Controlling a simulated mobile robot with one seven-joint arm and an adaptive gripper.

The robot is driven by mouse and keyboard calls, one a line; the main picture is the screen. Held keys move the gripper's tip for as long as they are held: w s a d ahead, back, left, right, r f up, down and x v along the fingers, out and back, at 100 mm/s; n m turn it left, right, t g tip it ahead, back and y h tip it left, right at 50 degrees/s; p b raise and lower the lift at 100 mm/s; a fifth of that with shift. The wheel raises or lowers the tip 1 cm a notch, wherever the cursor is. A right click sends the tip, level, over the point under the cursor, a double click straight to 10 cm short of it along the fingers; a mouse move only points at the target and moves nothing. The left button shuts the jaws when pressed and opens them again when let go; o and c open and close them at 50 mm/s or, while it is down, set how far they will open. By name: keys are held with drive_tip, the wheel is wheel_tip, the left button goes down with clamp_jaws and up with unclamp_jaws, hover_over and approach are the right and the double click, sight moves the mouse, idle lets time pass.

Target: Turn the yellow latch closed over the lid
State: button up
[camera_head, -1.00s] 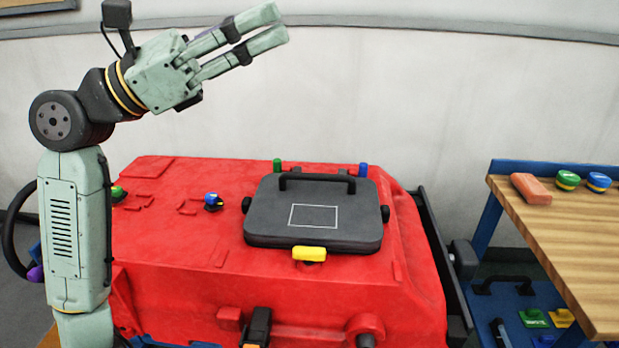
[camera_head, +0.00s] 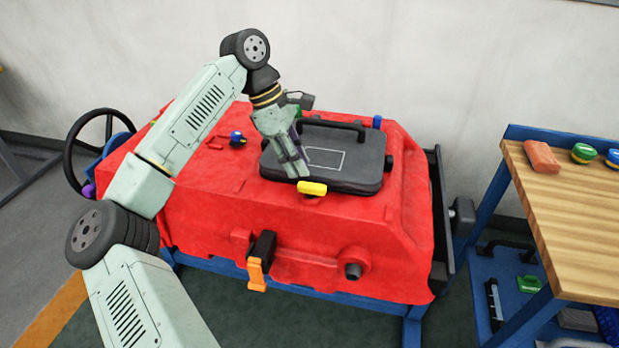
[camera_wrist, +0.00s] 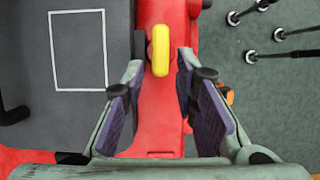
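The yellow latch (camera_head: 312,188) sits at the front edge of the dark grey lid (camera_head: 350,158) on the red tank (camera_head: 330,238). In the wrist view the latch (camera_wrist: 161,50) lies lengthwise along the lid's edge, beside the lid (camera_wrist: 80,90) rather than across it. My gripper (camera_head: 301,178) points down just left of the latch in the head view. In the wrist view my gripper (camera_wrist: 158,75) is open, with its two purple-padded fingers apart and the latch showing between and beyond their tips. I cannot tell how high the fingertips are above the latch.
The lid has a black handle (camera_head: 330,127) on top. A blue knob (camera_head: 238,138) stands left of the lid and an orange-ended black latch (camera_head: 256,262) hangs on the tank's front. A wooden bench (camera_head: 570,215) stands at the right.

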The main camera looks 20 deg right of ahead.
sight(310, 184)
drive_tip(key=p+x, duration=0.1)
drive_tip(key=x, duration=0.5)
drive_tip(key=shift+s+d, duration=0.1)
drive_tip(key=shift+s, duration=0.05)
drive_tip(key=shift+c, duration=0.2)
clamp_jaws()
